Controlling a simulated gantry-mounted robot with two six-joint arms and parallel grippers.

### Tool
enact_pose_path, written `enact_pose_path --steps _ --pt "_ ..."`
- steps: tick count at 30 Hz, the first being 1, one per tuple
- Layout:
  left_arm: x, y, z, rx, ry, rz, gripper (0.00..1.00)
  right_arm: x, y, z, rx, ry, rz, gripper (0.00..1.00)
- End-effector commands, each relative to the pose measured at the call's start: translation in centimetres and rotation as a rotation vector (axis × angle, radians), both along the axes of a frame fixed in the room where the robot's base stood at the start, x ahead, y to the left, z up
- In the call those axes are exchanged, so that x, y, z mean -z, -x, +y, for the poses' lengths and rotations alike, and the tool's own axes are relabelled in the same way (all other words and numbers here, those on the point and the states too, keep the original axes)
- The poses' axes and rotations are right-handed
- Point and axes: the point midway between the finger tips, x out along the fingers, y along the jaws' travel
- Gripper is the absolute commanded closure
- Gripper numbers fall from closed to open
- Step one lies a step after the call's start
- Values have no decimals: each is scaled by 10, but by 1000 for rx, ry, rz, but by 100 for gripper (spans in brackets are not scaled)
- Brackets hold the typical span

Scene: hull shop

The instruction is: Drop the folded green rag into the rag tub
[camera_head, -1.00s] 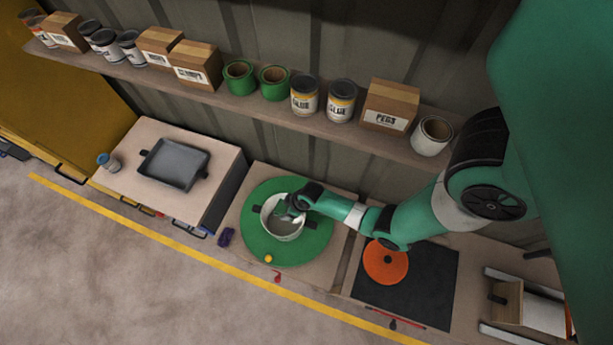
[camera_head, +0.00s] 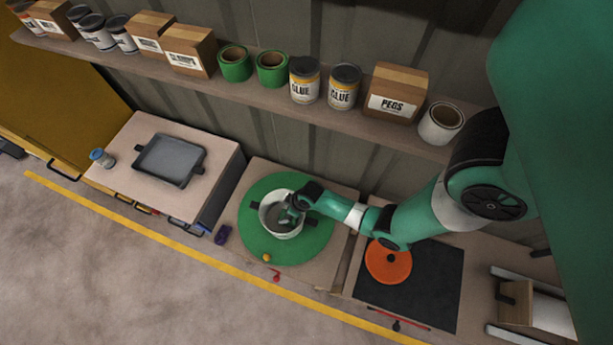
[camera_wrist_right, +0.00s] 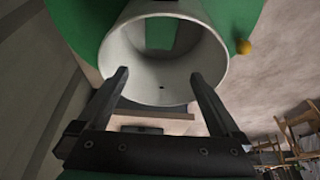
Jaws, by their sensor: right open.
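The white rag tub (camera_head: 288,231) stands on a round green mat in the head view. It also shows in the right wrist view (camera_wrist_right: 205,65), its mouth towards the camera. A green rectangular patch, which looks like the folded green rag (camera_wrist_right: 161,33), lies inside the tub at the bottom in the wrist view. My right gripper (camera_head: 288,214) is at the tub's mouth. Its two fingers (camera_wrist_right: 162,75) are apart, with nothing between them. In the head view the gripper and tub wall hide most of the inside. My left gripper is not in view.
The green mat (camera_head: 262,240) holds a small yellow ball (camera_head: 266,257) at its front edge. An orange disc (camera_head: 388,264) lies on a black mat to the right. A grey tray (camera_head: 170,159) is on the left cabinet. A shelf with tins and boxes runs behind.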

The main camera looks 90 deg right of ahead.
Motion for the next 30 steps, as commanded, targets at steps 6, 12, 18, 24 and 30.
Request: enact_pose_path --steps 6,12,18,24,30 --pt "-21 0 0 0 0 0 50 -30 10 3 1 0 0 0" --pt "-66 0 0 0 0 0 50 -76 27 8 2 -1 1 0" --pt "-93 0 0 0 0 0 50 -104 39 11 1 0 0 0" --pt "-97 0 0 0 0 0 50 -108 43 13 1 0 0 0" --pt "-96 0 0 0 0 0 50 -107 43 12 0 0 0 0"
